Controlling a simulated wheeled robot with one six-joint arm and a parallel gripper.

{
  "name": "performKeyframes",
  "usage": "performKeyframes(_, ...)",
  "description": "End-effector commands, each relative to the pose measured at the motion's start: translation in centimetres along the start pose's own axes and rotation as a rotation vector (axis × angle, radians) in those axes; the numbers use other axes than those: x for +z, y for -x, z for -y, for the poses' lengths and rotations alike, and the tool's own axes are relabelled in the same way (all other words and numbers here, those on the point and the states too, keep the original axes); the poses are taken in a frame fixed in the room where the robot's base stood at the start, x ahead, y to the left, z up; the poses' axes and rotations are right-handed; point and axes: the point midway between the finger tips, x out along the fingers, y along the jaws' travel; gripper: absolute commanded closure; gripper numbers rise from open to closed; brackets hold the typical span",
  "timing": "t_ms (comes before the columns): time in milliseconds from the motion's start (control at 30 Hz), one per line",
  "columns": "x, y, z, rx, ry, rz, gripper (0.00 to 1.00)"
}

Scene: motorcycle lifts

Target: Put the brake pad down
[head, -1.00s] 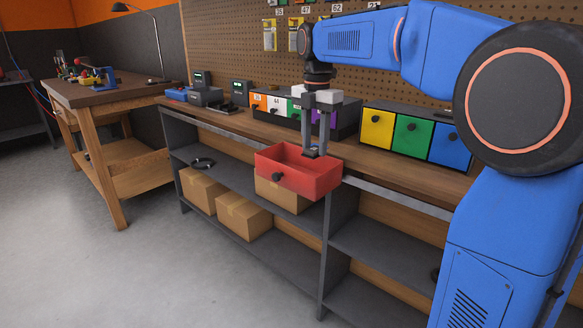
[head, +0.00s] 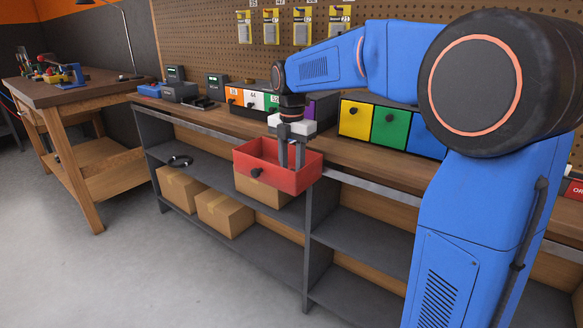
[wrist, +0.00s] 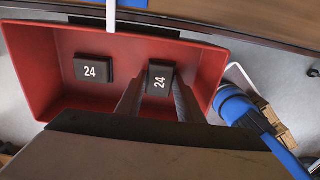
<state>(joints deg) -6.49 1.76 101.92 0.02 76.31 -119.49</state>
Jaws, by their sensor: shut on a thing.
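The brake pad (wrist: 160,76) is a small dark block marked 24, held between the fingertips of my gripper (wrist: 158,97) in the wrist view. In the head view my gripper (head: 291,166) points straight down, its fingers reaching inside the open red drawer (head: 270,178). The drawer's front wall hides the pad there. A second dark block marked 24 (wrist: 93,69) lies on the drawer floor, left of the held pad and apart from it. I cannot tell whether the held pad touches the floor.
The red drawer sticks out at the front edge of the wooden bench (head: 340,150). Yellow (head: 355,119) and green (head: 390,128) drawers stand behind it to the right. Cardboard boxes (head: 225,212) sit on the shelf below. The drawer floor between the two blocks is clear.

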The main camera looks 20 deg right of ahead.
Motion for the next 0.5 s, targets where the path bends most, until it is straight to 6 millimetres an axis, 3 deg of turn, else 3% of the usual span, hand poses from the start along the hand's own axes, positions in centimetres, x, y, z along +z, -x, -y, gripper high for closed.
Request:
performKeyframes(333, 0.01, -0.24, -0.02, 0.001, 0.0, 0.001, 0.91)
performKeyframes(367, 0.01, -0.21, -0.02, 0.001, 0.0, 0.001, 0.59)
performKeyframes(400, 0.02, -0.2, -0.02, 0.001, 0.0, 0.001, 0.49)
performKeyframes(500, 0.01, -0.2, -0.02, 0.001, 0.0, 0.001, 0.47)
